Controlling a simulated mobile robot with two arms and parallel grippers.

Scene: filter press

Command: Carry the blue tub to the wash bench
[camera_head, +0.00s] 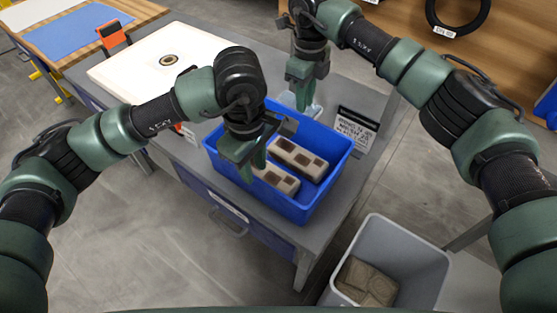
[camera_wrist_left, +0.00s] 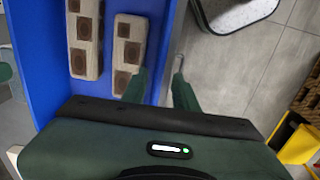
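The blue tub (camera_head: 312,208) sits on a grey bench (camera_head: 352,92) with a drawer front. Two pale blocks with dark square recesses (camera_head: 298,158) lie in it; they also show in the left wrist view (camera_wrist_left: 128,45). My left gripper (camera_head: 252,165) points down at the tub's near wall. In the left wrist view, its fingers (camera_wrist_left: 160,90) are apart, one inside the tub and one outside the wall (camera_wrist_left: 165,35). My right gripper (camera_head: 299,97) points down by the tub's far rim; its finger gap is not clear. I cannot tell which surface is the wash bench.
A white slab with a round drain (camera_head: 130,75) lies left on the grey bench. A small sign (camera_head: 356,128) stands right of the tub. A grey bin with brownish slabs (camera_head: 410,240) stands lower right. A wooden table with a blue mat (camera_head: 75,32) is at top left.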

